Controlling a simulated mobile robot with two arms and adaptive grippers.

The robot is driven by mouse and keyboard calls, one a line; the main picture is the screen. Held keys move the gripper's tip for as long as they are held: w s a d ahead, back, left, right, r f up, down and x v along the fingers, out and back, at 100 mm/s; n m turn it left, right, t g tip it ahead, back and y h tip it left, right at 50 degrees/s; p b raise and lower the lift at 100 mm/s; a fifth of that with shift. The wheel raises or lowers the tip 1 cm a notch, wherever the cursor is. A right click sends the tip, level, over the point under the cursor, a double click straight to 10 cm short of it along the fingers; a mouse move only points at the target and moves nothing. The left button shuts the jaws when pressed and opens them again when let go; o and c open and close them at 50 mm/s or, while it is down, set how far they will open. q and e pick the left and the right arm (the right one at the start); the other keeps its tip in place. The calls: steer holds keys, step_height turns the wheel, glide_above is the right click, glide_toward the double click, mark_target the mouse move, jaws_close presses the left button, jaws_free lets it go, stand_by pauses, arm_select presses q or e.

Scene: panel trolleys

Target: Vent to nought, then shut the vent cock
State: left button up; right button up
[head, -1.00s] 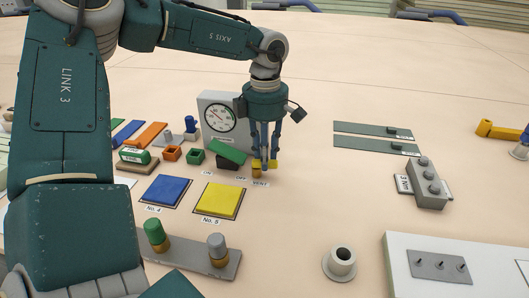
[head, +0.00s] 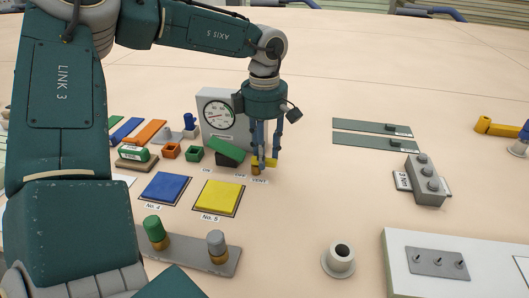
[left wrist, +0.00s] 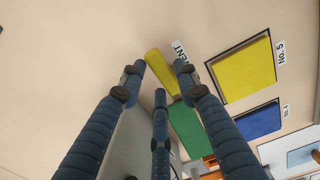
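The vent cock has a yellow lever (left wrist: 161,70) beside the VENT label (head: 260,181). In the head view the yellow lever (head: 271,162) is partly hidden by the fingers. My left gripper (head: 266,158) points down over it. In the left wrist view its fingertips (left wrist: 160,72) stand apart on both sides of the lever; I cannot tell whether they touch it. A dial gauge (head: 217,115) stands behind and to the left; its needle is too small to read surely. A green sloped lever (head: 226,150) is left of the cock. My right gripper is out of view.
A yellow pad (head: 218,197) and a blue pad (head: 166,188) lie in front, left of the cock. A grey plate (head: 190,252) with green and grey knobs is nearer. A grey three-knob block (head: 427,180) stands right. The table between is clear.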

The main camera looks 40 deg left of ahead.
arm_select(q)
step_height(320, 180, up, 12)
stand_by(0.7)
stand_by(0.4)
